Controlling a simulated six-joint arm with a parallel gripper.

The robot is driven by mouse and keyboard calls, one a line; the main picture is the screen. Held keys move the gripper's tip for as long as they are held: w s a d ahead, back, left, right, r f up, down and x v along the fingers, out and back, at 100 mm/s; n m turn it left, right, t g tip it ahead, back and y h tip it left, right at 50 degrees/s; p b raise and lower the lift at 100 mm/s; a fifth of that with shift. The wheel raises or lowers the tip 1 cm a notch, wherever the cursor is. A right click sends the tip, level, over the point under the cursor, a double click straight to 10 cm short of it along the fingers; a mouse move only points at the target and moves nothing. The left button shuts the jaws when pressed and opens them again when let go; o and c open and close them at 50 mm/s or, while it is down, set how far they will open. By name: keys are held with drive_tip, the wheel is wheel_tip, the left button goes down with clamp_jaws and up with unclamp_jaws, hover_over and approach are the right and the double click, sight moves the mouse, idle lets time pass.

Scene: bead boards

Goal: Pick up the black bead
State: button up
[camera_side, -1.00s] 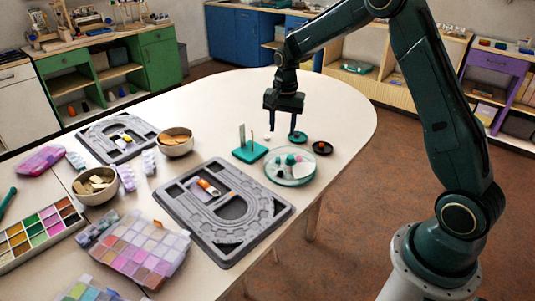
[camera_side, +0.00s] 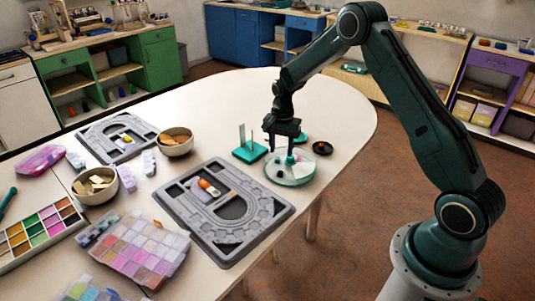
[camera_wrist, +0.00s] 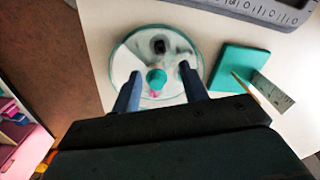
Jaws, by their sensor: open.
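The black bead (camera_wrist: 158,46) lies in a clear round dish (camera_wrist: 116,62), near the dish's upper edge in the wrist view. It is a small dark spot in the side view (camera_side: 279,175). A teal bead (camera_wrist: 156,80) and a pink bead (camera_wrist: 155,94) lie in the same dish. My gripper (camera_wrist: 160,70) is open, with its fingers over the dish on either side of the teal bead. The black bead is beyond the fingertips in the wrist view. In the side view my gripper (camera_side: 281,151) is above the dish's back part and holds nothing.
A grey bead board (camera_side: 262,236) lies in front. The table's right end is clear.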

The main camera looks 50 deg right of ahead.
hover_over(280, 174)
drive_tip(key=d, duration=0.1)
drive_tip(key=shift+w+f, duration=0.15)
drive_tip(key=shift+f, duration=0.9)
drive_tip(key=shift+w+f, duration=0.15)
drive_tip(key=shift+f, duration=0.9)
drive_tip(key=shift+f, duration=2.6)
clamp_jaws()
